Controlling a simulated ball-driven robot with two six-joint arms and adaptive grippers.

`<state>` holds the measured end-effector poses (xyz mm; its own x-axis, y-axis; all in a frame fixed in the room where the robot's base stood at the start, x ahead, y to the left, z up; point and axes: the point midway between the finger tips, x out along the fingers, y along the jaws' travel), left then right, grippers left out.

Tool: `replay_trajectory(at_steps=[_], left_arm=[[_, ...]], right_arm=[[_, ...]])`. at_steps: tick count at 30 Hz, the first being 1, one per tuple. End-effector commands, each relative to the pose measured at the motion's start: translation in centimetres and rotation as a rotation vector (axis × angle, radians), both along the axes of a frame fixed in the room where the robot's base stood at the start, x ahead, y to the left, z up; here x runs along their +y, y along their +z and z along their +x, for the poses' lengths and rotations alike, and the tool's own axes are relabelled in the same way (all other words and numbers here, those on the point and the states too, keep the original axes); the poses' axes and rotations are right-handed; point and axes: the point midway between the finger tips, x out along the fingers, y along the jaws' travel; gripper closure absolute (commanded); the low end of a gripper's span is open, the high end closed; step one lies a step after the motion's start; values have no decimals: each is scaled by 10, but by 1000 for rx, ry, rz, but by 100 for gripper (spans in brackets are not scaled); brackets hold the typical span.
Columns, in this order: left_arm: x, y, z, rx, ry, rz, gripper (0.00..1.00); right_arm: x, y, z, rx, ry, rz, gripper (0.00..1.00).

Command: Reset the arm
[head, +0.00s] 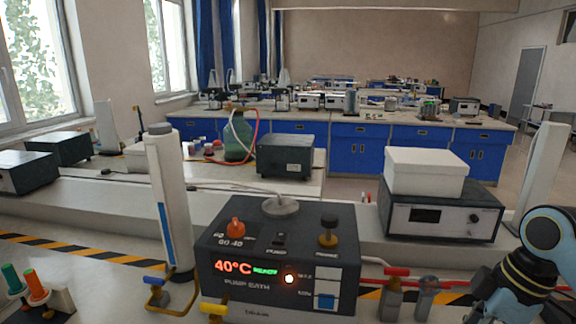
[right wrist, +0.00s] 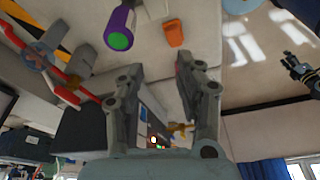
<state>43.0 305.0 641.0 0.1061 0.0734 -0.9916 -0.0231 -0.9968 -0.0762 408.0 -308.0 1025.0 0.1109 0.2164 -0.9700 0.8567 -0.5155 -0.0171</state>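My right arm (head: 545,250) stands at the right edge of the head view; its fingertips are not clear there. In the right wrist view my right gripper (right wrist: 158,78) has its two fingers apart, with nothing seen between them. A small dark claw shape (right wrist: 302,74) at the right edge of that view looks like my left gripper, too small to tell its state. No left arm shows in the head view. A dark pump bath unit (head: 280,250) with a lit 40°C READY display sits on the bench in front.
A white column (head: 170,205) stands left of the unit. Orange and green handles (head: 36,284) are at front left. A red pipe with valves (head: 395,275) lies between the unit and my right arm. A white box (head: 425,170) rests on a dark instrument (head: 440,217) behind.

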Motion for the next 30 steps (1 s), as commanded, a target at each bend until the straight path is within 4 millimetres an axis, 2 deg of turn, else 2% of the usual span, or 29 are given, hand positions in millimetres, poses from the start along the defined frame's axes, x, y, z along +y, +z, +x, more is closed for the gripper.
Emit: replay_trajectory(at_steps=[1,4,10,18,25,30], left_arm=[[0,0,-3,4,0,0,60],[0,0,-6,9,1,0,60],[1,0,-5,8,0,0,60],[1,0,-4,7,0,1,60],[1,-1,-3,4,-1,1,60],[1,-16,-3,3,-1,1,60]], right_arm=[[8,-5,-14,3,-47,-10,64],[19,-10,-40,0,-161,-34,64],[35,-7,-89,-26,-413,-66,64],[41,17,-144,-81,-741,-73,64],[37,40,-178,-128,-974,-65,64],[33,-12,-166,-113,-967,-73,64]])
